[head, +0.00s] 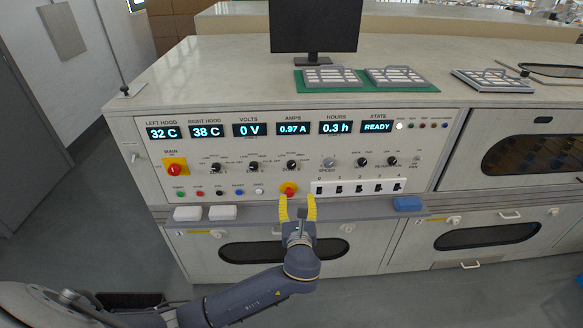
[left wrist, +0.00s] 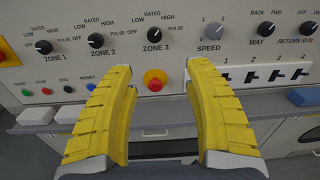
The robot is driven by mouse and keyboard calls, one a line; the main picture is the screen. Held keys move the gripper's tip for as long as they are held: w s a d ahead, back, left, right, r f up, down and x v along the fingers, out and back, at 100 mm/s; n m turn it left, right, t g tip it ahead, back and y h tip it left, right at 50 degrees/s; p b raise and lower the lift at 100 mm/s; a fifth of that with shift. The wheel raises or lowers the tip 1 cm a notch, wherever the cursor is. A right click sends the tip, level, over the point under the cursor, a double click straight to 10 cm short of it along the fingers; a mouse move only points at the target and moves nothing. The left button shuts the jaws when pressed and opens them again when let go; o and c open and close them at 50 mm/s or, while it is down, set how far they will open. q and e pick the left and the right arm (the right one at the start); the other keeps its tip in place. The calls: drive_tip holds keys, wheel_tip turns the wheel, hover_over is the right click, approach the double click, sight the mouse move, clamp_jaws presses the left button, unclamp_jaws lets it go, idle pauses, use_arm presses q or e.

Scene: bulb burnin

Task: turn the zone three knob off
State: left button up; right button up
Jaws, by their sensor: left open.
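The zone three knob (head: 291,165) is a small black knob on the white control panel (head: 440,150), right of the zone two knob (head: 253,167). In the left wrist view the zone three knob (left wrist: 154,36) shows between and beyond my fingertips, with its OFF, LOW, RATED and HIGH labels around it. I cannot tell surely where its pointer stands. My left gripper (head: 297,204) is open with yellow fingers, in front of the panel and below the knob, apart from it. The left wrist view shows the same gripper (left wrist: 160,82) empty. My right gripper is not in view.
A red button on a yellow base (left wrist: 155,80) lies just below the zone three knob. A row of black switches (head: 360,187) and the speed knob (head: 329,163) are to its right. A ledge (head: 260,213) carries white blocks (head: 222,212) and a blue block (head: 407,203).

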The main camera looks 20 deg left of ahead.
use_arm(q)
drive_tip(key=m, duration=0.1)
approach(292, 167)
drive_tip(key=x, duration=1)
drive_tip(key=shift+a, duration=0.1)
drive_tip(key=shift+c, duration=0.5)
clamp_jaws()
